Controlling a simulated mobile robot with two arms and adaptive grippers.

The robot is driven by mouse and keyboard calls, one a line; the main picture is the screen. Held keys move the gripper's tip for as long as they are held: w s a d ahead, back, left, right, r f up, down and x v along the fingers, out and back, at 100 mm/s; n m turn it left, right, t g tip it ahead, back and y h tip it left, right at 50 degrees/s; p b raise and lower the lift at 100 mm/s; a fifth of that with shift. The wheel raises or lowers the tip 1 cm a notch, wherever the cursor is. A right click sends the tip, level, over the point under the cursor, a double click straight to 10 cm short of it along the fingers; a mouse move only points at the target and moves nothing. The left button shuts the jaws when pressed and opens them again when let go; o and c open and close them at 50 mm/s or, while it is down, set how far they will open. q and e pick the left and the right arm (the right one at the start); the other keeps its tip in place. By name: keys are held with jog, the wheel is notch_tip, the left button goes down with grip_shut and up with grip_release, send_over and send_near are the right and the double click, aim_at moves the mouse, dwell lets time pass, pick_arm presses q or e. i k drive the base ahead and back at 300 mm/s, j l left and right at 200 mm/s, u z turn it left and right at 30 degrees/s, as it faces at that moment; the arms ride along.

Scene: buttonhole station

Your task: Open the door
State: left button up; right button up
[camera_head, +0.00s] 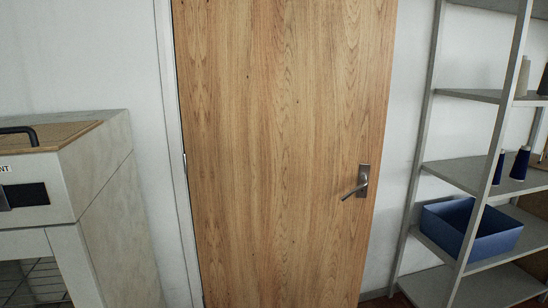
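The lever points left and slopes a little downward. A hinge shows on the left edge. Neither of my grippers is in view, and nothing touches the door or the handle.
A grey shelf rack (450,130) stands right of the door, with a blue bin (470,232) and several thread cones on it. A pale cabinet-like unit (100,190) with a black handle on top stands at the left. Nothing visible blocks the door's front.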

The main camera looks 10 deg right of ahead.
aim_at(283, 104)
jog(key=i+l, duration=0.1)
jog(key=l, duration=0.55)
jog(key=i+l, duration=0.15)
jog(key=l, duration=0.45)
jog(key=i+l, duration=0.1)
jog(key=l, duration=0.55)
jog(key=i+l+u, duration=0.1)
jog(key=l, duration=0.55)
jog(key=i+l, duration=0.15)
jog(key=l, duration=0.5)
jog(key=i+l, duration=0.1)
jog(key=l, duration=0.5)
jog(key=i+l, duration=0.1)
jog(key=l, duration=0.55)
jog(key=u, duration=0.05)
